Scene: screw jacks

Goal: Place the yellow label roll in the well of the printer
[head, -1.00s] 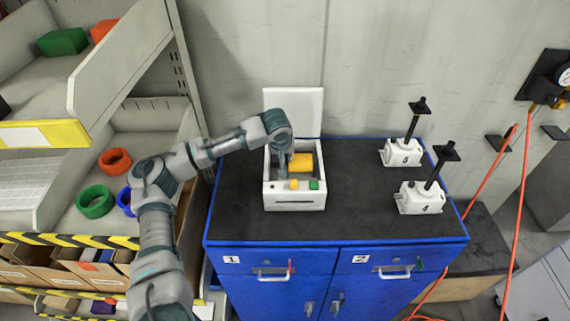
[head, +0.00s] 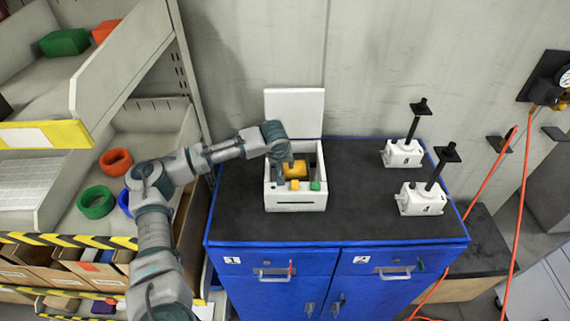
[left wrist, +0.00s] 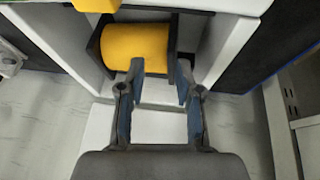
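The white printer (head: 295,206) stands on the cabinet with its lid (head: 294,113) raised. The yellow label roll (head: 296,170) lies in the printer's well, slightly angled in the head view. In the left wrist view the roll (left wrist: 136,48) lies between dark side pieces of the well. My left gripper (head: 284,171) reaches down into the well beside the roll. In the left wrist view its fingers (left wrist: 158,72) are apart, with one tip overlapping the roll's edge and the other to its right. No firm grip on the roll shows. My right gripper is out of view.
A yellow button (head: 294,185) and a green button (head: 315,186) sit on the printer's front. Two white screw jacks (head: 403,153) (head: 420,199) stand at the right of the blue cabinet's black top (head: 350,215). A shelf rack (head: 95,105) with coloured rings is at left.

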